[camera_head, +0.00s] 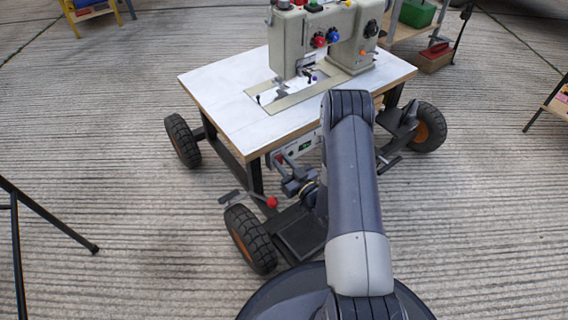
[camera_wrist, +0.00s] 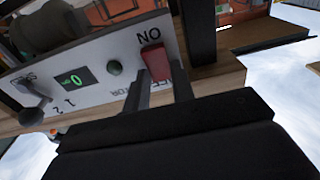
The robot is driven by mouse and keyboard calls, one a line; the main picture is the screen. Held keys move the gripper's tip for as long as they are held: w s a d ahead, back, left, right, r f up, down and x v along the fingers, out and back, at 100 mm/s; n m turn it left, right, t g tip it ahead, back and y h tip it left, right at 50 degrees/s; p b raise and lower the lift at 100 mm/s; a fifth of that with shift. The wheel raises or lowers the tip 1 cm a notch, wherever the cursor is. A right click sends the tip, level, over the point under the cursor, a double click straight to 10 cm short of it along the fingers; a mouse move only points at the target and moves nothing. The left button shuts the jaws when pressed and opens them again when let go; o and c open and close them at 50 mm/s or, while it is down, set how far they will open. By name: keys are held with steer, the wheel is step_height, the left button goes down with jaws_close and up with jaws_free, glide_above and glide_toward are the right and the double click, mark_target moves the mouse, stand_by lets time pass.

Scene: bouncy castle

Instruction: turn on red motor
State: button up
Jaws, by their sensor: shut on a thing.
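The red motor switch (camera_wrist: 155,60) sits on a white control panel (camera_wrist: 95,68) under the sewing table. Which way the switch is set I cannot tell. In the head view my gripper (camera_head: 284,163) is at the panel (camera_head: 307,148) below the table's front edge, partly hidden by my arm.
The table (camera_head: 215,85) carries a sewing machine (camera_head: 345,35) and stands on a frame with wheels (camera_head: 182,140). A red-knobbed lever (camera_head: 271,202) is close below my gripper.

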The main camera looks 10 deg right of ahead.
steer(key=shift+f+t+y, duration=0.4)
steer(key=shift+t+y, duration=0.1)
steer(key=shift+t, duration=0.6)
steer(key=o, duration=1)
steer(key=shift+s, duration=0.1)
